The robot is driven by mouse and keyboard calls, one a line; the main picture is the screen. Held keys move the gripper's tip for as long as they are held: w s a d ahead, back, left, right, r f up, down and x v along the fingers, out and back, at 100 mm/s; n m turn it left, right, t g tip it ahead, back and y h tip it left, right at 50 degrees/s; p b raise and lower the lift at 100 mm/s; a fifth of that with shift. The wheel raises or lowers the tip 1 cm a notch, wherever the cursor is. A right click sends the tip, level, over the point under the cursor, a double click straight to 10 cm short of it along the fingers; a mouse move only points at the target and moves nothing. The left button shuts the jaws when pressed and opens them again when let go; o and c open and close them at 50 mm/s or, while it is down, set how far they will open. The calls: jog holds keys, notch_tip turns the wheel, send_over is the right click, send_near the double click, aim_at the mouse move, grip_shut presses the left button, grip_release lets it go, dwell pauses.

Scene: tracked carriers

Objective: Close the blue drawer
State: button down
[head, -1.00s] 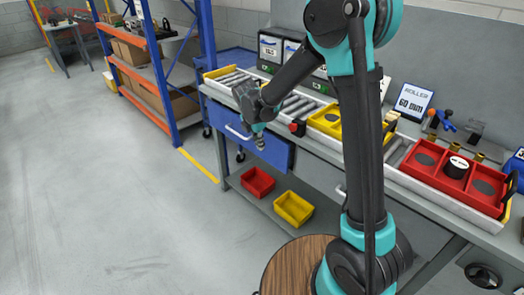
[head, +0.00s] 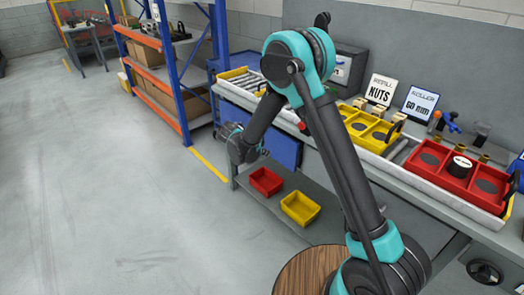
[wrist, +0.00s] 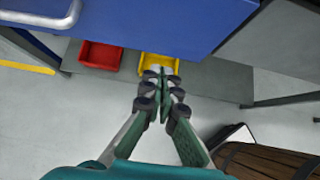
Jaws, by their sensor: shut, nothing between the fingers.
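The blue drawer (head: 285,150) is under the roller bench in the head view, partly hidden behind my arm. In the wrist view, its blue front (wrist: 170,28) spans the top, with a pale bar handle (wrist: 62,18) at the upper left. How far the drawer stands out of the bench is not clear. My gripper (head: 265,152) is at the drawer's left part in the head view. In the wrist view my gripper (wrist: 160,78) has its fingertips together, empty, below the drawer's lower edge in the picture. I cannot tell whether it touches the drawer.
A red bin (head: 266,181) and a yellow bin (head: 300,208) sit on the lower shelf (head: 325,222). The bench top holds a red tray (head: 452,177) and yellow trays. A blue-and-orange rack (head: 178,92) stands at the left. The floor in front is clear.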

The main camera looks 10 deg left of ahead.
aim_at(281, 147)
jog(key=shift+w+d+f, duration=0.45)
jog(key=shift+w+d, duration=0.25)
jog(key=shift+w, duration=0.2)
jog(key=shift+w+d+f, duration=0.5)
jog(key=shift+w+d, duration=0.2)
jog(key=shift+w, duration=0.2)
jog(key=shift+w+d+f, duration=0.45)
jog(key=shift+w+d, duration=0.25)
jog(key=shift+w, duration=0.2)
jog(key=shift+w+d, duration=1.05)
jog(key=shift+w, duration=0.3)
jog(key=shift+r, duration=0.1)
